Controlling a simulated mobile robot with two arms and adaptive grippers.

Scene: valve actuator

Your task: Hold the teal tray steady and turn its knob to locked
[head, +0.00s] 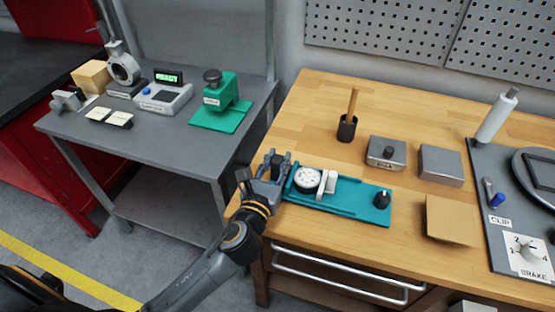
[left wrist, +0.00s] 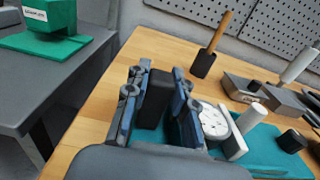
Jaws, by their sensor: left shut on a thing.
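The teal tray (head: 350,209) lies on the wooden bench near its front left edge; it also shows in the left wrist view (left wrist: 275,150). Its black knob (head: 382,198) is at the right end, with nothing touching it; its setting is too small to read. A round white dial part (head: 308,178) and a white upright piece (head: 327,183) sit on the tray's left half. My left gripper (head: 275,165) is at the tray's left end, shut on a black upright block (left wrist: 155,98) between its fingers. The block's foot is hidden. My right gripper is not in view.
A tan block (head: 450,220) is to the right. A grey side table (head: 165,145) holds a green press (head: 220,105).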

